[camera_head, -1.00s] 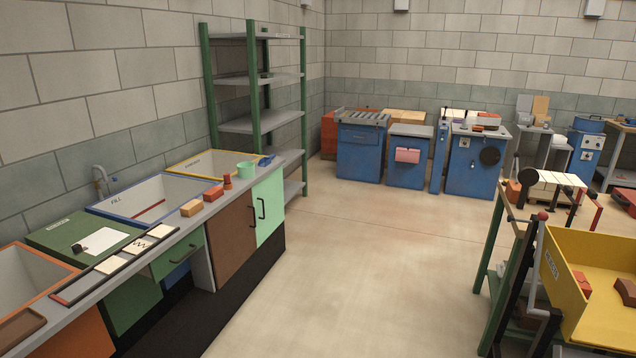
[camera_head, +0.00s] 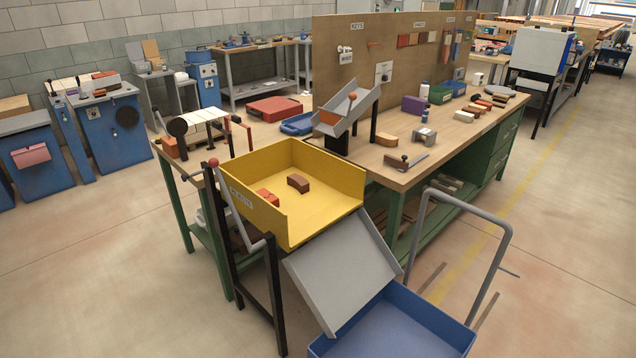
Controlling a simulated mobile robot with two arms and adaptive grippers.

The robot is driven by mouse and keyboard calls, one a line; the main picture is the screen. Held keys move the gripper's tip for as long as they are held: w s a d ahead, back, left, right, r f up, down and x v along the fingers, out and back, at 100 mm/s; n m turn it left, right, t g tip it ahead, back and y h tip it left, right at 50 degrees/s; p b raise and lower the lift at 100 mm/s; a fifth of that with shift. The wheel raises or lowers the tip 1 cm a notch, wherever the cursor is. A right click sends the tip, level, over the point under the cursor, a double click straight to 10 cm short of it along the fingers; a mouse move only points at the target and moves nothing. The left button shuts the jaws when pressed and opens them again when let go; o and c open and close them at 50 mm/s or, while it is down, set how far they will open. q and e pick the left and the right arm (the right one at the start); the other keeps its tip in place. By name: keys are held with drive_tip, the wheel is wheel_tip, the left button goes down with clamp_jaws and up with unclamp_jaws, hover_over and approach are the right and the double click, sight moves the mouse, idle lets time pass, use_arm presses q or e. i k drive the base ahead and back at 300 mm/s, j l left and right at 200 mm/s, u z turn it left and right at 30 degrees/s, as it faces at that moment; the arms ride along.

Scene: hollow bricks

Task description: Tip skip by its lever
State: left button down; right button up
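The yellow skip (camera_head: 272,217) sits level on a dark stand in the middle of the view. A red brick (camera_head: 267,197) and a brown brick (camera_head: 298,183) lie inside it. Its grey lever (camera_head: 232,205) with a red knob (camera_head: 213,162) stands at the skip's left side, leaning up and left. A grey chute (camera_head: 343,266) slopes down from under the skip toward a blue bin (camera_head: 400,325) at the bottom. Neither of my grippers shows.
A green workbench (camera_head: 440,165) with a pegboard stands behind and right. A grey-handled cart frame (camera_head: 470,205) rises beside the blue bin. Blue cabinets (camera_head: 110,130) stand at the left. The floor at the front left is clear.

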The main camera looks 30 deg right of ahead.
sight(337, 186)
drive_tip(key=i+j+z, duration=0.2)
drive_tip(key=z, duration=0.25)
drive_tip(key=i+j+z, duration=0.25)
drive_tip(key=z, duration=0.25)
drive_tip(key=i+j+z, duration=0.15)
drive_tip(key=j+z, duration=0.3)
drive_tip(key=i+j+z, duration=0.15)
drive_tip(key=j+z, duration=0.15)
drive_tip(key=z, duration=0.2)
